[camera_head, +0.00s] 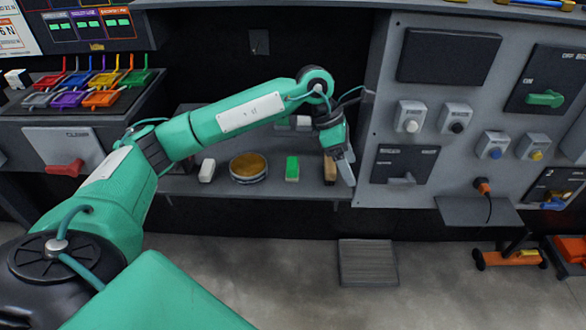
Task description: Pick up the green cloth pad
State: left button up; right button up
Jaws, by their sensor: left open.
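The green cloth pad (292,166) sits upright on a dark shelf (225,186), with a pale lower edge. It stands between a round tan-topped tin and a brown block. My left arm reaches in over the shelf. My left gripper (347,172) points down at the shelf's right end, to the right of the pad and apart from it. It is open, with nothing seen between its fingers. My right gripper is not in view.
On the shelf are a white block (207,170), the round tin (248,167) and a brown block (329,169) close to my left gripper. A grey control panel (450,160) rises just right of the gripper. A rack of coloured clips (95,88) stands at left.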

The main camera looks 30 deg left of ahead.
aim_at(292, 162)
pick_arm(q)
jog(key=w+a+r+n+y, duration=0.1)
jog(key=a+r+y, duration=0.15)
jog(key=a, duration=0.45)
jog(key=a+r+y, duration=0.1)
jog(key=a+y, duration=0.3)
jog(key=a, duration=0.4)
jog(key=shift+h, duration=0.25)
notch_tip(292, 162, down, 8)
jog(key=shift+d+f, duration=0.1)
jog(key=f, duration=0.4)
jog(key=shift+s+a+p, duration=0.1)
jog(key=shift+a+p, duration=0.3)
jog(key=shift+f, duration=0.5)
jog(key=c, duration=1.1)
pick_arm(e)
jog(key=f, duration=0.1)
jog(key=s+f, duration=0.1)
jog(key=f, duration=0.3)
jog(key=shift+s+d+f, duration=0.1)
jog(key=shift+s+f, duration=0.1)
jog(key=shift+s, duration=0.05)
